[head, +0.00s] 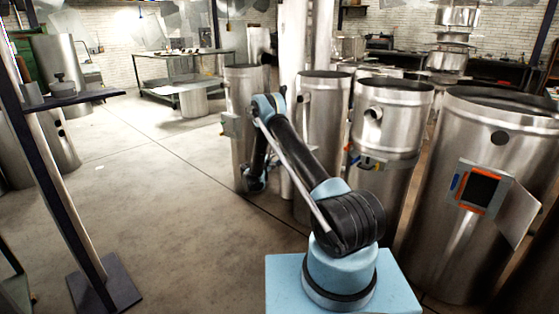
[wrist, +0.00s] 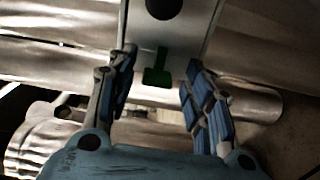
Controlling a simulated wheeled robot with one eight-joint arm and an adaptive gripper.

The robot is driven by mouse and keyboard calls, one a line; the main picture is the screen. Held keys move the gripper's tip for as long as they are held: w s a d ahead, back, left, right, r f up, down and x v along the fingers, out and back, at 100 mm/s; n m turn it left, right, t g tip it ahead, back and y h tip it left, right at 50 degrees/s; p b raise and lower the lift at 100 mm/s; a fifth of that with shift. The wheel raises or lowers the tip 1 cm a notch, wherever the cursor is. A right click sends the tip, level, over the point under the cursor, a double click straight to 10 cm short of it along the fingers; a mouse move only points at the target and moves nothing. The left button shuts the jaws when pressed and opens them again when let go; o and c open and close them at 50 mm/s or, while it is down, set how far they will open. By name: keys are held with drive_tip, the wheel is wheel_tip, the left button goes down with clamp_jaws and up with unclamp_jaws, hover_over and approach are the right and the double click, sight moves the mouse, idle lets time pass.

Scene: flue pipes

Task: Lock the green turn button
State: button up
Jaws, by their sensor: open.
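The green turn button (wrist: 158,70) shows in the wrist view. It has a narrow upright part and a wider lower part, and sits at the lower end of a pale metal plate (wrist: 192,35). My gripper (wrist: 161,60) is open, with one finger to the left of the button and one to the right. Neither finger appears to touch it. In the head view my gripper end (head: 255,180) hangs low beside the leftmost of the near pipes (head: 248,82). The green button cannot be made out there.
Several upright metal pipes stand close together to the right of my arm. One at the right has an open hatch door (head: 518,212) sticking out. A dark post (head: 62,210) stands at the left. The floor between is clear. A workbench (head: 180,70) stands behind.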

drive_tip(key=v, duration=1.2)
